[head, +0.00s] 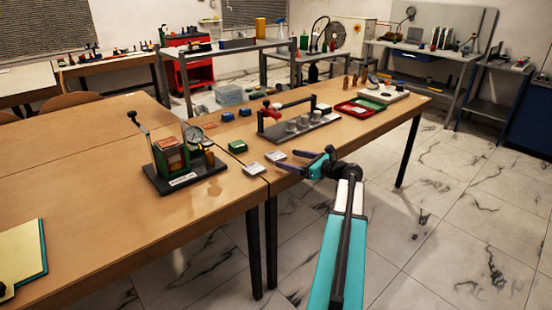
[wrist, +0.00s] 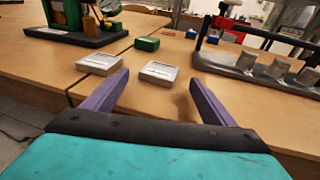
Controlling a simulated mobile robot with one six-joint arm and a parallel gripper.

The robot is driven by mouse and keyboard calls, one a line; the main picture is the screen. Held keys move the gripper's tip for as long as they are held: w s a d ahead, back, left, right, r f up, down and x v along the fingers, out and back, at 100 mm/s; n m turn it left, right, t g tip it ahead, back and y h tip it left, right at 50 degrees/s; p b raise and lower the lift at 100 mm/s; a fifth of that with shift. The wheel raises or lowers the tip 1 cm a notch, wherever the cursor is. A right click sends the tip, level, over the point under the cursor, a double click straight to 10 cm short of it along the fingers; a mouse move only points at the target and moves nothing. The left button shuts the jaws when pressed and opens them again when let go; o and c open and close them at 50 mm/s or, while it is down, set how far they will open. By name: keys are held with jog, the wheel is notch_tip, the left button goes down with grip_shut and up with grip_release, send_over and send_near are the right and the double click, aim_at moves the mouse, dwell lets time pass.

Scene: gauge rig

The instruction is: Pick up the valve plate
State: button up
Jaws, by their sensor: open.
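Two small flat pale plates with printed tops lie side by side on the wooden table; the print is too small to read, so I cannot tell which is the valve plate. The left plate (head: 252,168) also shows in the wrist view (wrist: 98,65). The right plate (head: 275,156) also shows in the wrist view (wrist: 159,71). My gripper (head: 287,159) is open and empty, with its purple fingers spread. In the wrist view (wrist: 159,78) the right plate appears between the fingertips, and the left plate lies outside the left finger. I cannot tell the height above the table.
A gauge rig (head: 185,178) on a dark base stands left of the plates. A green block (head: 238,146) lies behind them. A grey rack (head: 300,134) with metal cylinders and a red-ended bar stands behind right. Red and green trays (head: 352,109) lie farther right. A seam between tables runs near the plates.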

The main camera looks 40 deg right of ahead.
aim_at(277, 156)
jog(key=shift+b+x, duration=0.35)
jog(key=shift+x, duration=2.25)
jog(key=c, duration=1.4)
